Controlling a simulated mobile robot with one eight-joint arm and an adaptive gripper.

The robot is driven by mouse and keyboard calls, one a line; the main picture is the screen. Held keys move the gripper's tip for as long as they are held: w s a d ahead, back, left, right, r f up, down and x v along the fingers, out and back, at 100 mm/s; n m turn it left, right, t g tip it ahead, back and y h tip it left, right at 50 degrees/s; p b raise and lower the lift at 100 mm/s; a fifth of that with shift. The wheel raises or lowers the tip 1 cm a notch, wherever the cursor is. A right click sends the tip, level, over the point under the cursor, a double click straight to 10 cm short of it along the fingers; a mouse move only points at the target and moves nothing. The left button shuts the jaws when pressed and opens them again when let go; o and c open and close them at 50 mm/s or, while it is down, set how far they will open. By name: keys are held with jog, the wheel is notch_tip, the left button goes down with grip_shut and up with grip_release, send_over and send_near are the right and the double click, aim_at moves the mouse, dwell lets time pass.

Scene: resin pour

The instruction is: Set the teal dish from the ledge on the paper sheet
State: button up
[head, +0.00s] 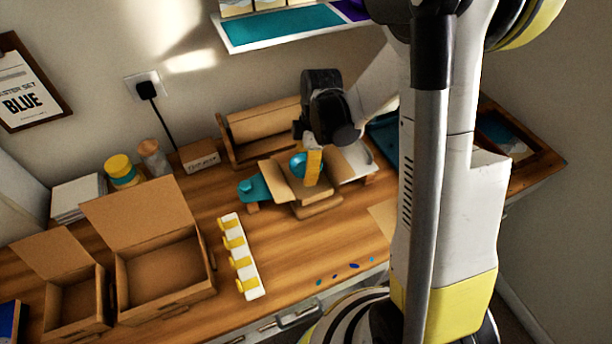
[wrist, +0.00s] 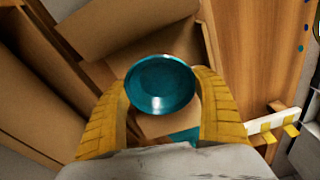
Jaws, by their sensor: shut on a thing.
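The teal dish (head: 298,165) is a small round glossy bowl. In the wrist view the dish (wrist: 160,82) sits between the two yellow fingers of my gripper (wrist: 162,90), which is shut on it. In the head view my gripper (head: 309,166) holds it over an open cardboard box (head: 287,192) in the middle of the bench. A pale tan sheet (head: 383,217), perhaps the paper sheet, lies flat to the right of the box, partly hidden by my arm. I cannot tell which wooden piece is the ledge.
A teal item (head: 256,187) is left of the box and a white piece (head: 355,161) right of it. A white rail with yellow clips (head: 239,258), a large open carton (head: 160,265) and a wooden rack (head: 262,130) stand around. Bare wood lies in front.

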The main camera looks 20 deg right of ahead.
jog(key=shift+f+b, duration=0.7)
jog(key=shift+f, duration=1.05)
jog(key=shift+f, duration=0.25)
jog(key=o, duration=1.1)
jog(key=shift+r, duration=0.1)
